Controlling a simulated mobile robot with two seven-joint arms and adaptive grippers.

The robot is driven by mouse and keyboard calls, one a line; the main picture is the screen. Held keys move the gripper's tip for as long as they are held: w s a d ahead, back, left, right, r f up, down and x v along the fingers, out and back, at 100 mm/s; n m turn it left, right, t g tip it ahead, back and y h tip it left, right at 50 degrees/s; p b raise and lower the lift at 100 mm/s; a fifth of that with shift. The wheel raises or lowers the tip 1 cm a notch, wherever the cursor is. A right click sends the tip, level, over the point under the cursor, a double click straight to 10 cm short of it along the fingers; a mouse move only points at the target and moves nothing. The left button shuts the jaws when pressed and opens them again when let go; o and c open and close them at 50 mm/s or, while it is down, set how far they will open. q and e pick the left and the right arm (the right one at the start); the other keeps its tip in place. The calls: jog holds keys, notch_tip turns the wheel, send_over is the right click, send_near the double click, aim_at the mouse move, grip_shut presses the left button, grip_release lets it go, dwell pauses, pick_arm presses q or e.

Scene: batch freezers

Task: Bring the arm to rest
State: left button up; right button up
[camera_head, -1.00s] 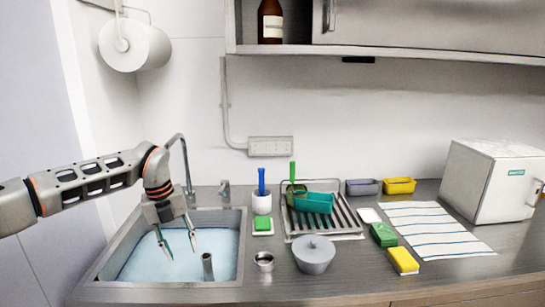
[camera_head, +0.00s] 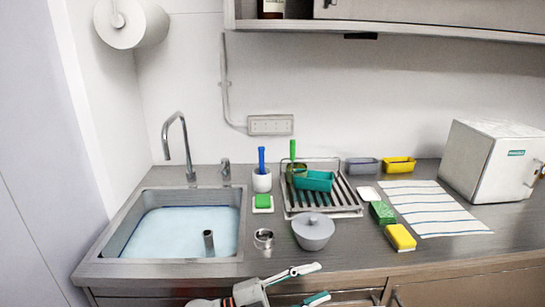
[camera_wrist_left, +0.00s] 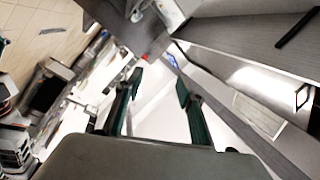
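My left gripper (camera_head: 323,282) is at the bottom of the head view, in front of the counter's front edge and low. Its two fingers are apart, pointing right, with nothing between them. In the left wrist view the two dark green fingers (camera_wrist_left: 159,80) stand apart, with only a blurred, tilted background between them. Most of the left arm is below the head view and hidden. My right gripper is in neither view.
The sink (camera_head: 180,232) with pale blue water is at the left of the counter. A grey lidded pot (camera_head: 313,234), small metal cup (camera_head: 263,239), dish rack (camera_head: 330,203) and yellow sponge (camera_head: 400,237) stand near the front. A white box-shaped appliance (camera_head: 492,165) is at the right.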

pick_arm(q)
jog(key=s+a+f+n+t+y, duration=0.1)
jog(key=a+f+n+t+y, duration=0.95)
jog(key=a+f+n, duration=0.55)
jog(key=s+a+f+n+g+y, duration=0.5)
jog(key=s+a+f+y, duration=0.2)
jog(key=s+a+f, duration=0.7)
jog(key=shift+s+a+f+n, duration=0.25)
jog(key=shift+s+a+n, duration=0.25)
jog(key=shift+s, duration=0.5)
